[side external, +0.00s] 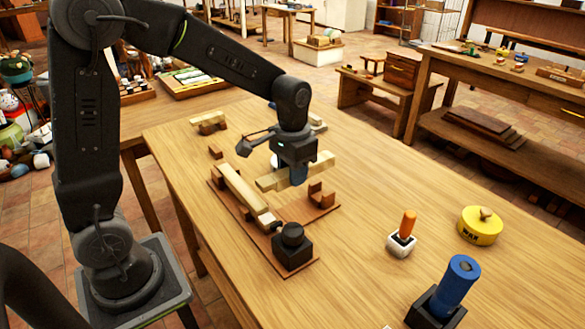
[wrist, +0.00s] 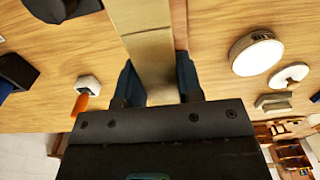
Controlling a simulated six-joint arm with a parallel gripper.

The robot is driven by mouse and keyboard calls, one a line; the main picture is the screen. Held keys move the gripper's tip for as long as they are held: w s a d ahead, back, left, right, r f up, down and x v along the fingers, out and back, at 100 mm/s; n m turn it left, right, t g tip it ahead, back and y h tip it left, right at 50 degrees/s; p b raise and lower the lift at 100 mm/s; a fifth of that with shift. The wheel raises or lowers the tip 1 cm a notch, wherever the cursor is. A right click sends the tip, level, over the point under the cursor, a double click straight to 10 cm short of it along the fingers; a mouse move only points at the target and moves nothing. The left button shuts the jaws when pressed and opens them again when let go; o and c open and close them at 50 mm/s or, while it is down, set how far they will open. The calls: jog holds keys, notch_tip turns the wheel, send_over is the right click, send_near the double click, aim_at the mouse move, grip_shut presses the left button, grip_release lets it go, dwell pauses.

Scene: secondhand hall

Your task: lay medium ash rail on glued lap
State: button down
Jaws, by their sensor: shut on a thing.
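My gripper (side external: 298,180) is shut on a pale wooden rail (side external: 268,184), holding it roughly level near the back right of the brown assembly board (side external: 311,259). In the wrist view the rail (wrist: 148,55) lies between the two blue fingers (wrist: 157,82) and shows a cross line near its top part. Another pale rail (side external: 238,187) lies on the board, with a lighter end (side external: 267,221) near the black block (side external: 292,246). I cannot make out glue on its lap. The gap between the held rail and the board is hard to judge.
A brown notched block (side external: 321,196) stands at the board's right. Loose wood pieces (side external: 208,122) lie at the back left. An orange-handled tool (side external: 408,223), yellow wax tin (side external: 480,228) and blue cylinder (side external: 458,280) stand right. White round things (wrist: 255,54) show in the wrist view.

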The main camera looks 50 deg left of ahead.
jog(key=shift+f, duration=3)
jog(key=shift+f, duration=1.6)
dwell(0.3)
dwell(0.4)
jog(key=c, duration=0.7)
grip_release()
